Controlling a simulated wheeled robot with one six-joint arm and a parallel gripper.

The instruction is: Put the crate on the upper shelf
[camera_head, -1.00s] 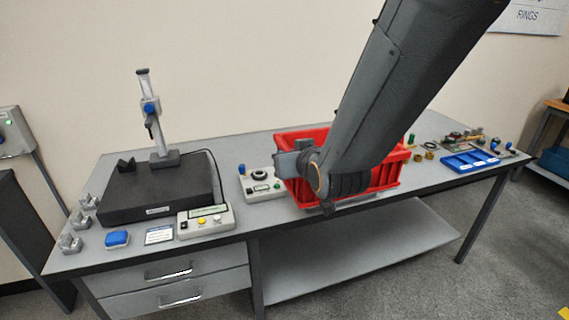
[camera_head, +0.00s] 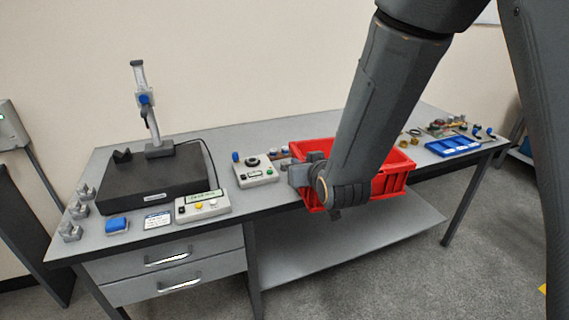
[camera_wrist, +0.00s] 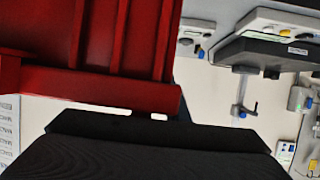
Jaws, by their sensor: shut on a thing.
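The red crate (camera_head: 390,178) is at the front right part of the workbench in the head view, partly hidden behind my arm. Its near side appears to reach past the bench's front edge. My gripper (camera_head: 310,172) is at the crate's left end and is shut on it; the fingertips are hard to make out. In the wrist view the crate's red ribbed wall (camera_wrist: 120,40) fills the upper left, close above the dark gripper body (camera_wrist: 160,145). The crate's inside is mostly hidden. I cannot tell which shelf is the upper shelf.
The workbench (camera_head: 225,165) holds a black plate (camera_head: 160,185) with a height stand (camera_head: 145,110), a control box (camera_head: 203,206), another box with a knob (camera_head: 255,172), and a blue tray (camera_head: 452,146). A lower shelf (camera_head: 345,245) under the bench is bare.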

